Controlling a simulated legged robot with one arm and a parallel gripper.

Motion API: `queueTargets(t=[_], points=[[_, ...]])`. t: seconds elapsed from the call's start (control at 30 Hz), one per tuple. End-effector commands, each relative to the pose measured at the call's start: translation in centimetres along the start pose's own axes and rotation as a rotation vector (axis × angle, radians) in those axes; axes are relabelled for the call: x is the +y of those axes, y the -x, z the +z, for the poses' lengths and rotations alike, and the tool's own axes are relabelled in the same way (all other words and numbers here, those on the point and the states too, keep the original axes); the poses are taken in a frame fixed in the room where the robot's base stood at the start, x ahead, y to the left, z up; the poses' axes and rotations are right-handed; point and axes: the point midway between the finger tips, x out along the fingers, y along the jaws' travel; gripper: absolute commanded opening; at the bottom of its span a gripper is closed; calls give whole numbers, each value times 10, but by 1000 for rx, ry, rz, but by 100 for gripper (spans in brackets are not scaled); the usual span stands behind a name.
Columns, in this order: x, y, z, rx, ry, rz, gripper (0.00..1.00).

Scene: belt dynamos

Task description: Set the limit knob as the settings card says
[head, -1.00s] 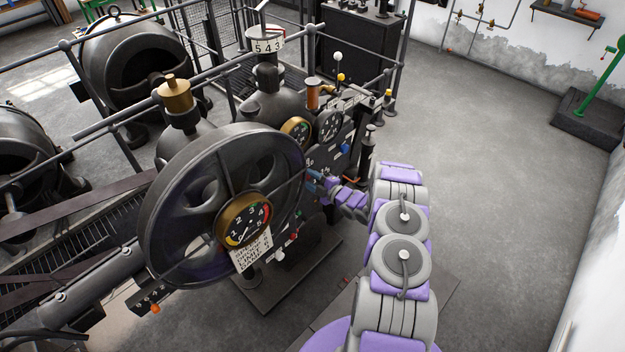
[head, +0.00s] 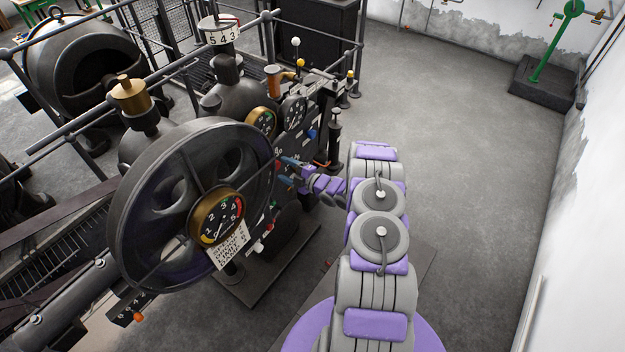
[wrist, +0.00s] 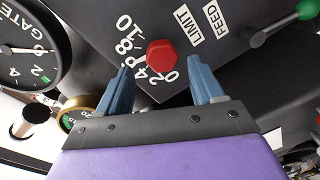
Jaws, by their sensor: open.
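The limit knob (wrist: 161,57) is a red hexagonal knob on a dark panel in the wrist view, beside the LIMIT label (wrist: 188,25). A white number scale from 0 to 10 curves around it, part of it hidden; I cannot tell which number it points to. My gripper (wrist: 161,76) is open, its blue fingers on either side of the knob's lower part; contact is unclear. In the head view my gripper (head: 286,163) is at the panel behind the big wheel. The settings card (head: 229,246) hangs below the brass gauge, its writing too small to read surely.
A FEED label (wrist: 215,18) and a green-knobbed lever (wrist: 285,22) are on the right in the wrist view, the GATE dial (wrist: 25,48) on the left. The big dark wheel (head: 130,215) stands left of my arm. Open floor (head: 450,130) lies to the right.

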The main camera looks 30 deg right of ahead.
Motion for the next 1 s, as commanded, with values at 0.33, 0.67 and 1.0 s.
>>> queueTargets(t=[0.33,0.67,1.0], points=[[2,77,1,-5,-2,1,67],[3,131,0,-3,2,4,67],[3,147,-1,0,3,3,67]])
